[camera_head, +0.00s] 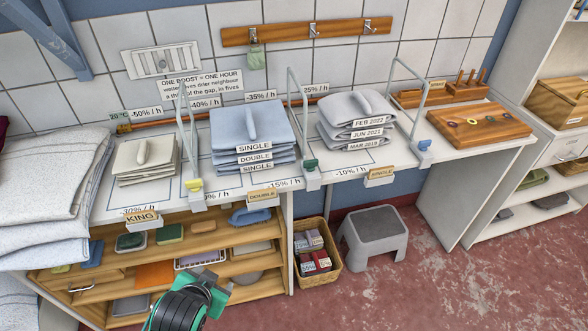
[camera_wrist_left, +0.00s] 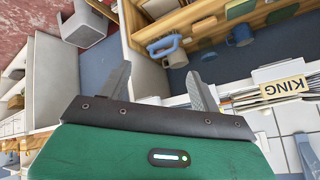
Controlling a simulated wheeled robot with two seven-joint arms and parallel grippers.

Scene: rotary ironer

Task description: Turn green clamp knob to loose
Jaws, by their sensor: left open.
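The green clamp knob (camera_head: 311,165) sits on a white clamp at the front edge of the work surface, at the foot of an upright wire divider, right of the blue folded stack. Its turned position is too small to read. My left gripper (camera_head: 217,284) is low in front of the shelves, below and left of the knob, apart from it. In the left wrist view my left gripper (camera_wrist_left: 160,88) has its two fingers spread with nothing between them. I cannot make out the green knob in that view. My right gripper is not in view.
A yellow knob (camera_head: 194,184) and a blue knob (camera_head: 424,146) are on similar clamps along the edge. Folded stacks (camera_head: 250,120) lie between the dividers. Below are wooden shelves (camera_head: 190,245), a basket (camera_head: 335,265) and a grey stool (camera_head: 374,230). Floor at right is clear.

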